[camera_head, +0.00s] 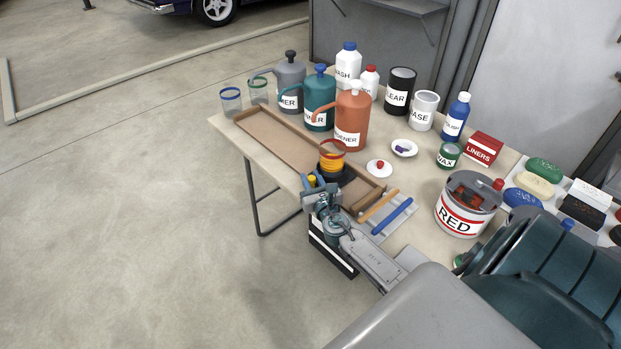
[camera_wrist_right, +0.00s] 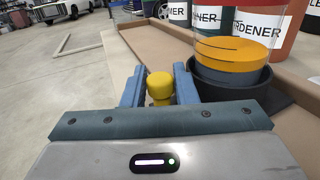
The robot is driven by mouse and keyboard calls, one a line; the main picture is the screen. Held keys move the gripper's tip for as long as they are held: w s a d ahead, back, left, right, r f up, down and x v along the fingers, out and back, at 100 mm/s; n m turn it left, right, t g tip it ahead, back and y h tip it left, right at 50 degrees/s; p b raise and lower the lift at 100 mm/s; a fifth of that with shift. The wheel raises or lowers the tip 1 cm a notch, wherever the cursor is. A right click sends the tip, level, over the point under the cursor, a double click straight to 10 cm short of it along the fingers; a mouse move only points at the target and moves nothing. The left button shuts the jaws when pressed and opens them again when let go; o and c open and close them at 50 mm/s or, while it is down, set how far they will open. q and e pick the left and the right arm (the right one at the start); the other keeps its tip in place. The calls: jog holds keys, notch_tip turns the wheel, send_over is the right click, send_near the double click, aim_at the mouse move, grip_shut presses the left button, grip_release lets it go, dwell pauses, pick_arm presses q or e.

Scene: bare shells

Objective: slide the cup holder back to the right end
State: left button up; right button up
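The black cup holder (camera_head: 347,177) sits in a long, shallow brown tray (camera_head: 262,132), toward the tray's right end, with some bare tray floor to its right. A clear cup with orange and yellow contents (camera_head: 331,160) stands upright in it. In the right wrist view the holder (camera_wrist_right: 232,92) is just right of my fingers. My right gripper (camera_head: 313,184) is at the tray's front side, its blue fingers shut on a yellow knob (camera_wrist_right: 160,86). The knob's join to the holder is hidden. My left gripper is not in view.
Grey, teal and orange cans (camera_head: 352,125) line the tray's back side. A white dish with a red knob (camera_head: 379,168) and orange and blue sticks (camera_head: 392,216) lie near its right end. The RED paint can (camera_head: 462,216) stands farther right.

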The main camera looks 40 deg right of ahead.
jog(key=shift+s, duration=0.1)
jog(key=b+v, duration=0.1)
jog(key=v, duration=0.8)
jog(key=shift+s+f, duration=0.1)
jog(key=shift+s+a, duration=0.25)
jog(key=shift+s, duration=0.4)
jog(key=o, duration=0.3)
jog(key=shift+a, duration=0.1)
jog(key=a+m+g+h+b, duration=0.1)
jog(key=a+m+g+h, duration=0.3)
jog(key=h, duration=0.2)
jog(key=shift+t, duration=0.3)
jog(key=x, duration=0.3)
jog(key=p+x, duration=0.1)
jog(key=x, duration=0.5)
jog(key=shift+w+a, duration=0.3)
jog(key=shift+w+d+p, duration=0.3)
jog(key=shift+w+d, duration=0.1)
jog(key=shift+w, duration=0.1)
